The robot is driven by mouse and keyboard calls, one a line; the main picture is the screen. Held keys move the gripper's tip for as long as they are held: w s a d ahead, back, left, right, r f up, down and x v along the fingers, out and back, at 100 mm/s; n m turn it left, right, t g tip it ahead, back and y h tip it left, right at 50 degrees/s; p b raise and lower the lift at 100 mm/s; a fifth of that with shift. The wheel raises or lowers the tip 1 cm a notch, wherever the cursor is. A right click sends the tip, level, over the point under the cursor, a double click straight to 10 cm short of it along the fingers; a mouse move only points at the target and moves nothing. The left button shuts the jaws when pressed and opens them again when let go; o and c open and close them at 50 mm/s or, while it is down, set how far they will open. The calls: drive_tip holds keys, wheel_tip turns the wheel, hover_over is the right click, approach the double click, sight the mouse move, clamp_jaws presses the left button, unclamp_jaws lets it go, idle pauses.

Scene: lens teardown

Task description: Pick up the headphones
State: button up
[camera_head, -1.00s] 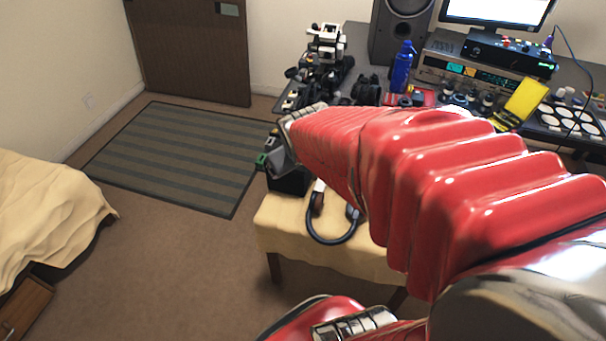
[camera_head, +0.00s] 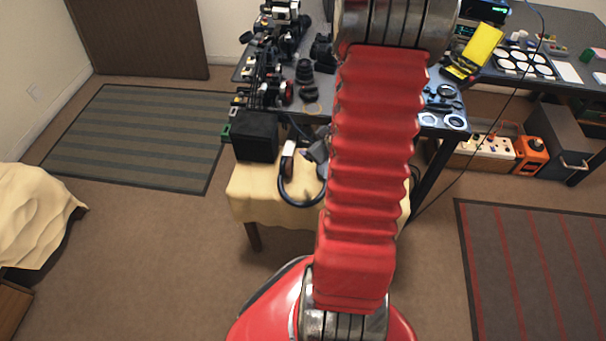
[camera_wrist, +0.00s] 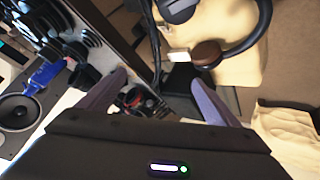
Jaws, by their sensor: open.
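The headphones lie on the yellow cloth-covered stool or small table in the head view, with a dark curved headband (camera_head: 299,205) toward the front and a brown ear pad. My red arm hides part of them. In the wrist view the headphones (camera_wrist: 207,54) show at the upper right: a brown pad, another dark cup at the top edge, and the band curving right. My gripper (camera_wrist: 160,78) is open and empty, its two purple-grey fingers apart. The headphones are beyond the right fingertip, not between the fingers. In the head view my gripper is mostly hidden behind the arm.
A black box (camera_head: 256,137) stands beside the headphones on the yellow cloth (camera_head: 245,192). The dark desk behind is crowded with camera parts, lenses (camera_head: 304,72) and tools. A cable hangs at the desk's right. Open carpet lies in front and to the left.

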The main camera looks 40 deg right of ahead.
drive_tip(key=s+f+m+t, duration=0.1)
drive_tip(key=s+f, duration=0.2)
drive_tip(key=f, duration=0.1)
drive_tip(key=s+f+m+t, duration=0.1)
drive_tip(key=s+f, duration=0.3)
drive_tip(key=s+f+t, duration=0.2)
drive_tip(key=s+f, duration=0.2)
drive_tip(key=f, duration=0.1)
drive_tip(key=shift+s+d+f+m+h, duration=0.1)
drive_tip(key=shift+d+m+h, duration=0.1)
drive_tip(key=shift+m+h, duration=0.15)
drive_tip(key=shift+s+a+m+t+h, duration=0.2)
drive_tip(key=shift+s+m+t+h, duration=0.1)
drive_tip(key=shift+s, duration=0.1)
drive_tip(key=shift+w+f, duration=0.1)
drive_tip(key=x, duration=0.8)
drive_tip(key=shift+a+f, duration=0.1)
drive_tip(key=shift+w, duration=0.2)
